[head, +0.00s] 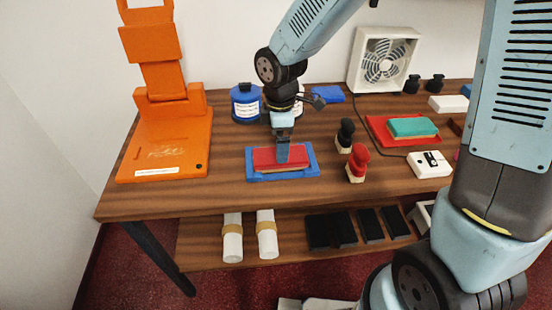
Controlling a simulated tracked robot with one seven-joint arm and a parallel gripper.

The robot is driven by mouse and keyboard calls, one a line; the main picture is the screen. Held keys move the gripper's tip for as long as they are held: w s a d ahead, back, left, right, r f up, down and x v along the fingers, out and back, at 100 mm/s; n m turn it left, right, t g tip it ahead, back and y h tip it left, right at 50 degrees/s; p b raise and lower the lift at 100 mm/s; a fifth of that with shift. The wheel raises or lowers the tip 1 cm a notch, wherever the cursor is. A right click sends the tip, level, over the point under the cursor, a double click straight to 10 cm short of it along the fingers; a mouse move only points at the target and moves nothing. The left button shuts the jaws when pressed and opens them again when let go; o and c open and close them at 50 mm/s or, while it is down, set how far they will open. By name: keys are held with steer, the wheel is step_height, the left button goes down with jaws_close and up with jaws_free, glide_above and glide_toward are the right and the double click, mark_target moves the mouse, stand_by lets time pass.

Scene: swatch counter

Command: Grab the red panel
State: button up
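A red panel (263,155) lies flat in a shallow blue tray (310,165) near the front middle of the wooden counter. A paler layer shows along its front edge. My gripper (283,158) points straight down at the panel, its tip overlapping the panel's middle in the picture. I see the fingers edge-on, so I cannot tell whether they are open or shut, or whether they touch the panel. Part of the panel is hidden behind them.
Black (345,135) and red-topped (357,163) stamps stand close on the right. A teal block (412,127) sits on a red tray (376,124). A blue jar (246,103) stands behind, an orange stand (165,145) at left. A white fan (384,60) is at the back.

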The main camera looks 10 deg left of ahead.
steer(key=shift+w+f, duration=0.1)
steer(key=shift+f, duration=2.55)
steer(key=shift+d, duration=0.1)
steer(key=c, duration=1.1)
steer(key=shift+r, duration=0.1)
